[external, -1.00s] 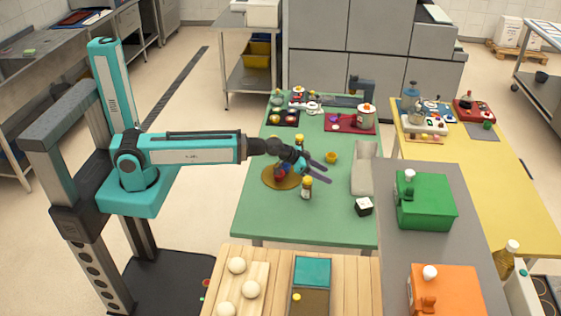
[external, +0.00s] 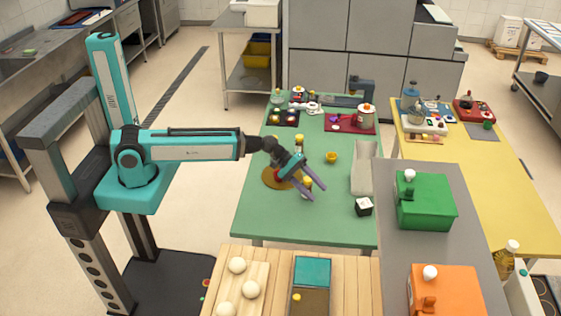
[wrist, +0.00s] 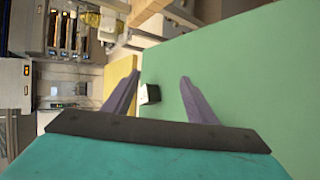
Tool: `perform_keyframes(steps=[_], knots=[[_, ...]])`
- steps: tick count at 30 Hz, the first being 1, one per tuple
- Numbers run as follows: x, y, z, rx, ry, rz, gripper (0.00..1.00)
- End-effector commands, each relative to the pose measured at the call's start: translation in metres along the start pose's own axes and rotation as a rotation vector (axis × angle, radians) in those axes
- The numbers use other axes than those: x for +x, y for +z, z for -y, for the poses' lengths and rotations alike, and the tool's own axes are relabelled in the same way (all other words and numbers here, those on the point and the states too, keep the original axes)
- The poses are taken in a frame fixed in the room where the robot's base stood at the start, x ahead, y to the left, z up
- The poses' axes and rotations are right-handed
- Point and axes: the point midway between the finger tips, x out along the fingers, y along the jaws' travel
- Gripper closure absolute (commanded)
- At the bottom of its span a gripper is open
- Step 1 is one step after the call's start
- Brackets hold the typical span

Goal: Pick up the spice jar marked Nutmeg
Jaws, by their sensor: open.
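A round brown turntable (external: 270,179) lies on the green table, partly hidden behind my gripper. A small jar with a yellow top (external: 308,182) shows beside my fingers, to the right of the turntable. No label can be read, so I cannot tell which jar is Nutmeg. My gripper (external: 317,197) is open and points down and to the right over the table, close to this jar. In the wrist view my two fingers (wrist: 160,77) are spread with nothing held between them, and no jar shows there.
A small white and black block (external: 363,206) stands right of my gripper; it also shows between my fingers in the wrist view (wrist: 150,94). A yellow cup (external: 331,157) and a pale long tray (external: 362,172) stand nearby. The front of the green table (external: 270,225) is clear.

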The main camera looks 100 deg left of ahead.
Motion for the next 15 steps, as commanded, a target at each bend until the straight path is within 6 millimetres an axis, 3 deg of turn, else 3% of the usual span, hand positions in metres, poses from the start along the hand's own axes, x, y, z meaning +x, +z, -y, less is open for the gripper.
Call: perform_keyframes(steps=[6,15], knots=[[-0.019,-0.012,0.026,-0.315,0.068,0.069,0.48],[-0.051,-0.028,0.049,-0.739,0.208,0.173,0.48]])
